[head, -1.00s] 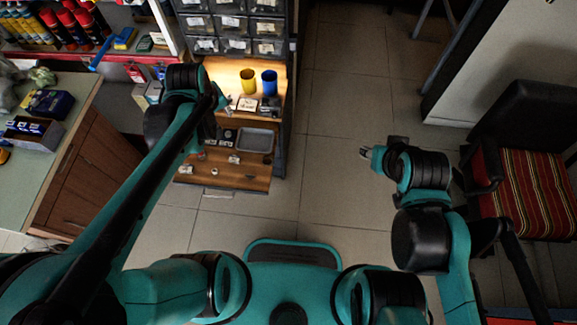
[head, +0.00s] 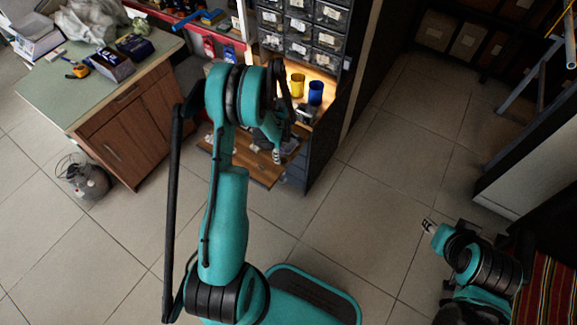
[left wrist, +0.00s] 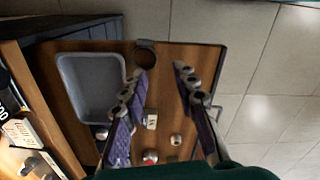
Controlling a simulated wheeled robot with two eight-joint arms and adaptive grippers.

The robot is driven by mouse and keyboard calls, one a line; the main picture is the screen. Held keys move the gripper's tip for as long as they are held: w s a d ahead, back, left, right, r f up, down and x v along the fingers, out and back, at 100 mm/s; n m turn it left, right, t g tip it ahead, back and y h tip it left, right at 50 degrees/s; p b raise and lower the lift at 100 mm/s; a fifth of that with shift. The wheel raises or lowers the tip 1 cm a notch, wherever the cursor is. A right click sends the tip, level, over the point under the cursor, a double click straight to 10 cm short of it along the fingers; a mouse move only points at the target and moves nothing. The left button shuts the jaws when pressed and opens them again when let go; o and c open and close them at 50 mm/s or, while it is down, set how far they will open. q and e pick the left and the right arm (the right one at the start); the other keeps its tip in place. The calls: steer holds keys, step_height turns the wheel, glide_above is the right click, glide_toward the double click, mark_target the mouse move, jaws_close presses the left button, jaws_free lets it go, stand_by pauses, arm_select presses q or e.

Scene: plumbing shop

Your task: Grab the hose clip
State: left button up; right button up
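In the head view my left gripper (head: 277,152) is over the same board, partly hidden by my arm. A dark round, ring-like thing (left wrist: 145,48) lies on the board just beyond the left fingertip; it may be the hose clip, but I cannot be sure. Small white pieces (left wrist: 151,122) (left wrist: 176,140) and a red-and-white one (left wrist: 150,157) lie lower, between and near the fingers. My right gripper (head: 429,226) is far right, empty-looking and small.
A grey tray (left wrist: 68,92) lies on the board, left of the fingers. A yellow cup (head: 297,84) and a blue cup (head: 315,92) stand on the shelf behind, under drawer bins (head: 300,28). A green-topped counter (head: 60,100) is at left. The floor right of the board is clear.

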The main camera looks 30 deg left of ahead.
mark_target(282, 165)
arm_select(q)
steer(key=shift+f, duration=0.75)
steer(key=f+b, duration=0.2)
steer(key=f, duration=0.1)
steer(key=f+b, duration=0.1)
steer(key=f, duration=0.1)
steer(key=shift+w+d, duration=0.15)
steer(key=shift+w, duration=0.25)
steer(key=shift+r, duration=0.1)
jaws_close()
